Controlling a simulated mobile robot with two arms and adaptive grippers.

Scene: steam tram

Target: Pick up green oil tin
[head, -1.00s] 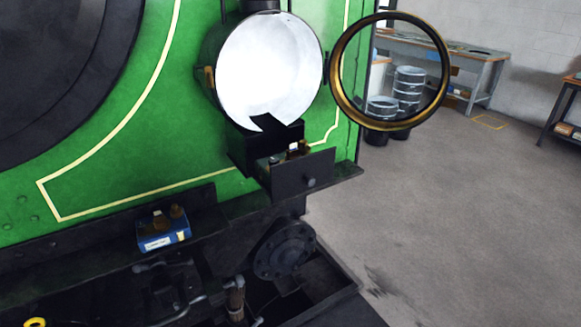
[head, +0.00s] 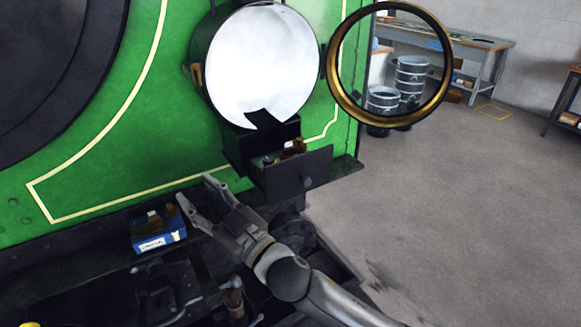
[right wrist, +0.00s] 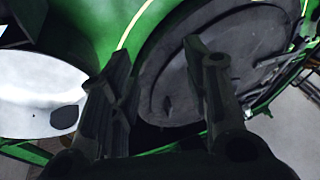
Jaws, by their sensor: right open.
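I cannot make out a green oil tin in either view. My right gripper (head: 195,190) is open and empty in the head view, in front of the green tram front (head: 105,110). Its fingers point left, just right of and above a blue box (head: 158,243) on the dark ledge. The box has a white label and small brown and white items on top. In the right wrist view the two open fingers (right wrist: 155,55) have nothing between them; a large dark round door (right wrist: 235,70) is behind. My left gripper is not in view.
A large white-faced lamp (head: 259,66) has its brass-rimmed glass (head: 447,88) swung open to the right. Below it, an open dark drawer (head: 300,180) holds small items, not clear. Dark pipework lies below the ledge. The floor (head: 440,220) at right is clear.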

